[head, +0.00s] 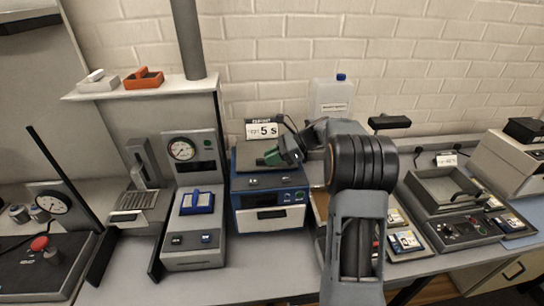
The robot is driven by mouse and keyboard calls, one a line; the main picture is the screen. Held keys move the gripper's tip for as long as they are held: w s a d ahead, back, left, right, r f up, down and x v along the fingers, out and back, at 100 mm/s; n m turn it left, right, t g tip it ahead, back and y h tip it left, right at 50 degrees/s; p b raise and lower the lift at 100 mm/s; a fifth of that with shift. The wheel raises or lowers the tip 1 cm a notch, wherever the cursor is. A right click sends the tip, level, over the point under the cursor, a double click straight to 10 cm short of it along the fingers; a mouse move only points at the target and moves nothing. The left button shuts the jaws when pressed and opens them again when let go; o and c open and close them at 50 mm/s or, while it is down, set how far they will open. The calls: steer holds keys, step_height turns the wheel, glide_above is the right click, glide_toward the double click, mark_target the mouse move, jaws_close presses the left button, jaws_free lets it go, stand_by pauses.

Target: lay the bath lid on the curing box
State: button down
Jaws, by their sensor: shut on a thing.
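The blue-fronted box (269,201), with a display and a white label, stands in the middle of the bench; I take it for the curing box. A flat grey-green plate (250,161) shows at its top, perhaps the bath lid; I cannot tell whether it rests on the box or is held just above. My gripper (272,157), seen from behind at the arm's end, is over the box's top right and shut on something. A dark green part shows at its tip. The fingers and the grip itself are too small to make out.
A grey open-topped basin unit (452,186) stands at the right. A gauge unit (191,215) with a blue part stands close left of the box. A sign reading 5 s (262,130) and a white bottle (332,100) stand behind.

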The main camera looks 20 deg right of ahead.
steer(key=shift+f, duration=0.25)
steer(key=shift+f, duration=0.2)
steer(key=c, duration=1.1)
jaws_free()
